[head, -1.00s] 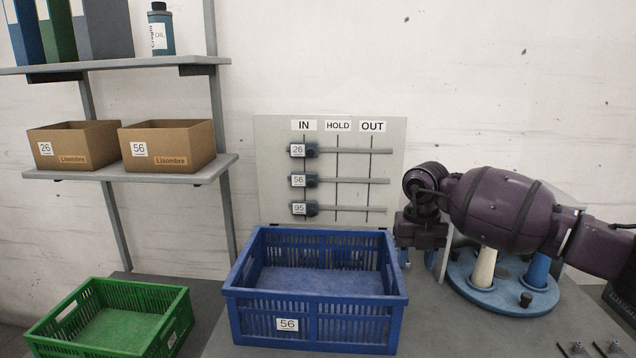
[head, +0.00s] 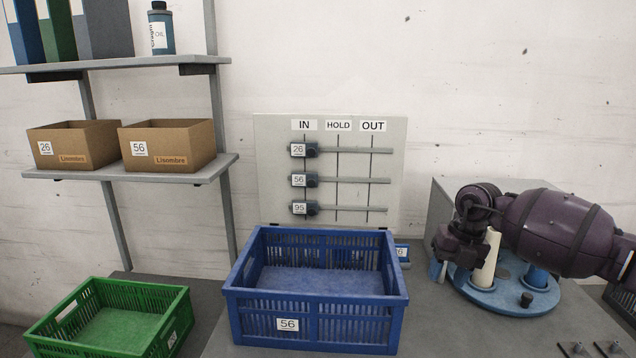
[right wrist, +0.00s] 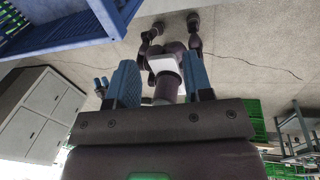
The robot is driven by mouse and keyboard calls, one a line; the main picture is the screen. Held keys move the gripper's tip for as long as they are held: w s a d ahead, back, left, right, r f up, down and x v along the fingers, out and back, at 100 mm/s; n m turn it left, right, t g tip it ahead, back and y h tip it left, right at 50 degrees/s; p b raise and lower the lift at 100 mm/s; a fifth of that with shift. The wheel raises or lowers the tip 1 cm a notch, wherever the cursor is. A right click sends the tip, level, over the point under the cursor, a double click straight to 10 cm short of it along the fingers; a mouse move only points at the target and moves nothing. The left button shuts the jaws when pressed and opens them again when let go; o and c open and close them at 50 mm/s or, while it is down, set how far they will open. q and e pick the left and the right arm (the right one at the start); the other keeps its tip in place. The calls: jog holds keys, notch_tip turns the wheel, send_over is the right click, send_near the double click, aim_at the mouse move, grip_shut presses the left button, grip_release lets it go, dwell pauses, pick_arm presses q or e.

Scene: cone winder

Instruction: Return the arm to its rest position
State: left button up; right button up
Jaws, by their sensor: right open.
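My right arm comes in from the right in the head view. Its gripper (head: 449,273) points down over the left part of the round blue stand, beside a cream cone (head: 486,262). In the right wrist view the blue fingers of my right gripper (right wrist: 161,82) are apart, with nothing held between them. Whether a finger touches the stand or the cone, I cannot tell. My left gripper does not show in the head view.
The blue crate (head: 316,307) marked 56 stands left of the gripper. The round blue stand (head: 500,299) bears cones. Behind are a grey box (head: 440,205) and the IN/HOLD/OUT board (head: 355,225). A green crate (head: 170,335) and shelves with cardboard boxes (head: 165,148) are left.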

jog(key=s+a+f+m+t+y, duration=0.4)
jog(key=s+f+y, duration=0.5)
jog(key=f+y, duration=0.15)
jog(key=s+d+f+m+t+h, duration=0.2)
jog(key=s+d+f+m+h, duration=0.25)
jog(key=s+d+m, duration=0.35)
jog(key=s+d+f+m+t+h, duration=0.2)
jog(key=s+d+f+m+h, duration=0.25)
jog(key=s+d, duration=0.4)
jog(key=s+d+f+m+t+h, duration=0.2)
jog(key=s+d+f+m+h, duration=0.25)
jog(key=s+d+m, duration=0.4)
jog(key=w+a+f+m+t, duration=0.1)
jog(key=a+m, duration=0.3)
jog(key=a, duration=0.6)
jog(key=w+a+f+m, duration=0.1)
jog(key=a+f+m, duration=0.2)
jog(key=a, duration=0.7)
jog(key=shift+f+m+t, duration=0.2)
jog(key=shift+m+t, duration=0.2)
jog(key=shift+m, duration=0.2)
jog(key=shift+s+d, duration=0.15)
